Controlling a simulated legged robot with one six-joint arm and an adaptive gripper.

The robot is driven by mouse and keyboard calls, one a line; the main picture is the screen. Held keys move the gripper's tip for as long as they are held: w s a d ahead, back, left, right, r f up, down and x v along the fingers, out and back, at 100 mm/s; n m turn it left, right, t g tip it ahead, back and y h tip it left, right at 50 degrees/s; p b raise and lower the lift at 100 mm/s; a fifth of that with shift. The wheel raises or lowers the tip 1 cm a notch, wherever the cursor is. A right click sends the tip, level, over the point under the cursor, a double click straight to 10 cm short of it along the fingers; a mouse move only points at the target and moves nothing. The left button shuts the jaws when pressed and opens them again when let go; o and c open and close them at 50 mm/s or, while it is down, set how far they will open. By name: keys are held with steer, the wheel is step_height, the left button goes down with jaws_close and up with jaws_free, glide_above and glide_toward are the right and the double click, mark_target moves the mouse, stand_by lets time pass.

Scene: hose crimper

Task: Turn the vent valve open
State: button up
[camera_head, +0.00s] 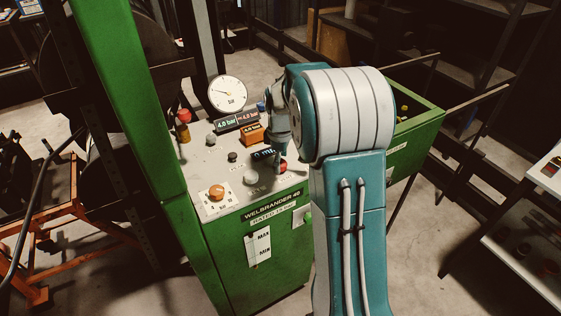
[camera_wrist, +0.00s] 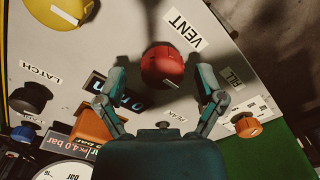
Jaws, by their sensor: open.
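The vent valve is a round red knob (camera_wrist: 162,64) beside the label VENT (camera_wrist: 187,30) in the wrist view. My gripper (camera_wrist: 163,70) is open. Its two fingers stand on the left and right of the knob, with a visible gap on each side in this view. I cannot tell how far the fingertips are above the panel. In the head view the red knob (camera_head: 283,166) shows in part just below my gripper (camera_head: 279,154) at the panel's right edge. My arm hides much of that side.
The panel (camera_head: 205,160) tops a green cabinet (camera_head: 260,250). Close by are an orange knob (camera_wrist: 247,127), a dark knob (camera_wrist: 30,98), an orange box (camera_wrist: 95,123) and a small display (camera_wrist: 128,101). A gauge (camera_head: 228,94) stands at the back. A green post (camera_head: 125,90) rises left.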

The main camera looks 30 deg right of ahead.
steer(key=shift+f, duration=0.25)
steer(key=shift+a, duration=0.1)
steer(key=c, duration=1.2)
steer(key=shift+o, duration=0.2)
